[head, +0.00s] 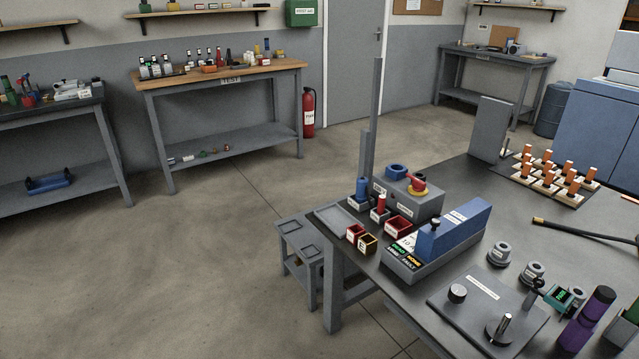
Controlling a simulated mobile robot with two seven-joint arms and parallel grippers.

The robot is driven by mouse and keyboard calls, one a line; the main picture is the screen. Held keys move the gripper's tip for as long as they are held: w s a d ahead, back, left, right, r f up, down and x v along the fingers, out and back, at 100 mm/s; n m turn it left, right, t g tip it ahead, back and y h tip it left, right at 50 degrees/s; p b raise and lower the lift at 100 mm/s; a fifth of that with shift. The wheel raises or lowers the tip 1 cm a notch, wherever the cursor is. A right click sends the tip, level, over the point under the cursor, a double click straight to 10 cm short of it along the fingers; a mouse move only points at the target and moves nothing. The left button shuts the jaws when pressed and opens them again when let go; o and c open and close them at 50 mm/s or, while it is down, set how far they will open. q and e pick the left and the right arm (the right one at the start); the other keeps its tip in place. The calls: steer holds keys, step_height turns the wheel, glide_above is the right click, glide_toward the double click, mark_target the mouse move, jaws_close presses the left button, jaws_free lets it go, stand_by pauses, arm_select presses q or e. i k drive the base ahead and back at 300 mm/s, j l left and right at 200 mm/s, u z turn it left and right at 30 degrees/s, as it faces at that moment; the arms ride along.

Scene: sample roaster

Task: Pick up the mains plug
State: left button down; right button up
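I cannot identify the mains plug for certain. A blue upright plug-like piece (362,186) stands in a small labelled holder at the far left corner of the dark table. A similar red piece (381,202) stands in a holder beside it. Just right of them is a grey box (425,206) with a blue round socket-like ring (397,170) and a red knob on a yellow base (417,183) on top. Neither of my grippers is in view.
The dark table (400,290) also carries small red bins (398,226), a blue-and-grey unit (452,232), a plate with knobs (487,311), a black rod with a yellow tip (580,228) and orange-handled pieces (548,170). A low grey stool (300,243) stands left.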

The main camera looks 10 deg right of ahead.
mark_target(361, 197)
steer(key=i+j+u, duration=0.25)
steer(key=i+u, duration=0.15)
steer(key=i, duration=0.15)
steer(key=i+u, duration=0.35)
steer(key=i, duration=0.2)
steer(key=i+j+z, duration=0.1)
steer(key=i+z, duration=0.25)
steer(key=i, duration=0.2)
steer(key=i+j+z, duration=0.35)
steer(key=i, duration=0.2)
steer(key=i+l, duration=0.05)
steer(key=l, duration=0.05)
